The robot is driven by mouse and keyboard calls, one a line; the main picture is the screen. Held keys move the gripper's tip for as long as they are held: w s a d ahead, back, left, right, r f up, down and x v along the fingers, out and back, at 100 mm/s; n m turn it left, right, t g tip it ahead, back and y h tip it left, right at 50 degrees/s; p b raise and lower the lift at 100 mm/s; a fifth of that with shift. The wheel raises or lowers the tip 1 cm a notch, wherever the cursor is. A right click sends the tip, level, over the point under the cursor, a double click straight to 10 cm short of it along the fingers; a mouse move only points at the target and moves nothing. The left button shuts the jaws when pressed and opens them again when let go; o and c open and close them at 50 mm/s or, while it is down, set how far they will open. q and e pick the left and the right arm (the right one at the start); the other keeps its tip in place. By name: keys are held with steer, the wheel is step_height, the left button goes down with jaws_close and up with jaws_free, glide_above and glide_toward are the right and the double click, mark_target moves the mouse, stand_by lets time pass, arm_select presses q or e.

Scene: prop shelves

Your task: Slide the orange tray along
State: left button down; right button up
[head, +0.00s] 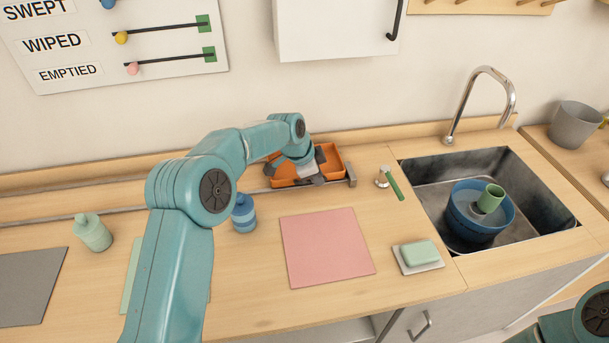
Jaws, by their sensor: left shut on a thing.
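The orange tray (331,164) sits at the back of the wooden counter, near a rail that runs along the wall side. It holds some dark grey items that I cannot make out clearly. My left gripper (308,178) is at the tray, shut on it as far as I can tell. My right gripper is not in view; only part of my right arm shows at the lower right corner.
A rail (110,219) ends at a metal block (351,174) beside the tray. The sink (535,205) holds a blue tub (462,222).

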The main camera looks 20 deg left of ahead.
arm_select(q)
steer(key=shift+w+d+r, duration=0.1)
steer(key=shift+d, duration=0.1)
steer(key=c, duration=1.4)
jaws_free()
steer(key=shift+w+d, duration=0.1)
steer(key=shift+s+a+r, duration=0.2)
steer(key=shift+a, duration=0.05)
steer(key=b+v, duration=0.1)
steer(key=v, duration=1.4)
steer(key=shift+d+r+b, duration=0.15)
steer(key=shift+r+b, duration=0.2)
steer(key=shift+r, duration=0.05)
